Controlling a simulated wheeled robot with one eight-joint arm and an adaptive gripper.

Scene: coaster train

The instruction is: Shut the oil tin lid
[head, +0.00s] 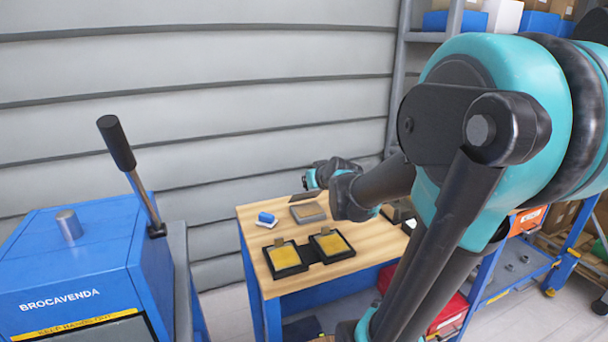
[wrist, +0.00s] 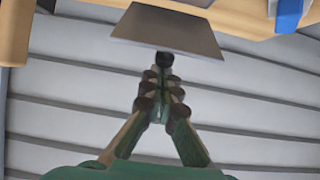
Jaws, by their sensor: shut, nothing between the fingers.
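A low, square grey-brown tin (head: 308,213), which looks like the oil tin, sits at the back of the wooden table. A thin flat plate (head: 304,195), apparently its lid, shows nearly edge-on above it in the head view. The wrist view shows a plain grey plate (wrist: 168,32), probably this lid, just beyond my fingertips. My gripper (head: 311,181) is beside the plate, above the back of the table. In the wrist view my gripper (wrist: 163,62) is shut and empty, its tips at the plate's edge. I cannot tell whether they touch. My arm hides part of the table's right side.
A small blue object (head: 266,219) lies left of the tin; two black trays with yellow pads (head: 285,258) lie in front. The wooden table (head: 350,272) has free room near its front. A blue lever press (head: 85,265) stands left; a ribbed wall (head: 200,90) is behind.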

